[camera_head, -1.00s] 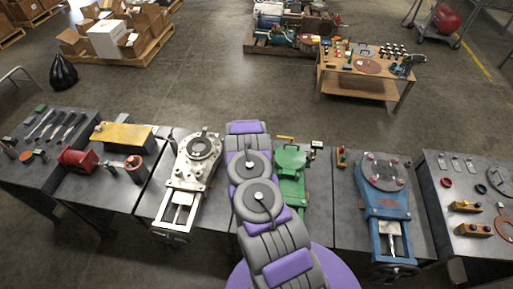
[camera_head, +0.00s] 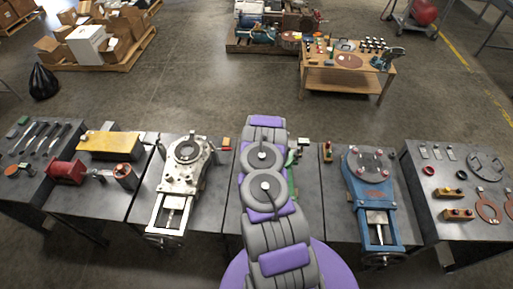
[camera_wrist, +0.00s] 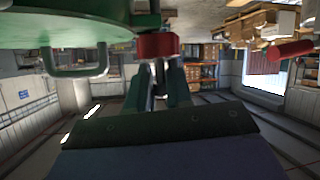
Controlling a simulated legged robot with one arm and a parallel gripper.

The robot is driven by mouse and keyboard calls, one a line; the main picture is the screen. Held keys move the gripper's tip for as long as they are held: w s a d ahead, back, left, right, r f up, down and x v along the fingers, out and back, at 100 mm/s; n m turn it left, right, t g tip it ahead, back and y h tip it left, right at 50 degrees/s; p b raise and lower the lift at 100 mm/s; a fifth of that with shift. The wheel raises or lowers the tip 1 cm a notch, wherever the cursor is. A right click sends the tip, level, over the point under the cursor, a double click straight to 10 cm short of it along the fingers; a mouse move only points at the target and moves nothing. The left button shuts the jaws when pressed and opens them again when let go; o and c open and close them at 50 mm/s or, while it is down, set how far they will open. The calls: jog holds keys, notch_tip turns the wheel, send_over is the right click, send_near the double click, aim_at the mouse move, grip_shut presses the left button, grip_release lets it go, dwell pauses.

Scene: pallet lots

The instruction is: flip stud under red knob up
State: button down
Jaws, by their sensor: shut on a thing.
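The red knob (camera_wrist: 157,45) shows in the wrist view, just beyond my fingertips, beside the rim of a green round part (camera_wrist: 60,30). A thin metal stud (camera_wrist: 160,72) runs down from the knob between my fingers. My gripper (camera_wrist: 159,84) is shut on this stud; the exact contact is partly hidden. In the head view my arm covers most of the green machine (camera_head: 291,180), and my gripper and the knob are hidden there.
A grey metal machine (camera_head: 182,178) stands left of my arm and a blue machine (camera_head: 372,190) right of it, on dark benches. A green handle (camera_wrist: 75,68) hangs under the round part. A red cylinder (camera_wrist: 290,50) is at the right. Open floor (camera_head: 200,95) lies beyond.

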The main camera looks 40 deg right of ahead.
jog(key=shift+s+f, duration=0.3)
jog(key=shift+s, duration=0.1)
jog(key=c, duration=1.1)
grip_release()
jog(key=shift+f, duration=0.1)
jog(key=shift+s+a, duration=0.1)
jog(key=shift+s, duration=0.05)
jog(key=r+p+v, duration=0.1)
jog(key=p+v, duration=0.1)
jog(key=v, duration=1.4)
jog(key=shift+r, duration=0.1)
jog(key=shift+a, duration=0.1)
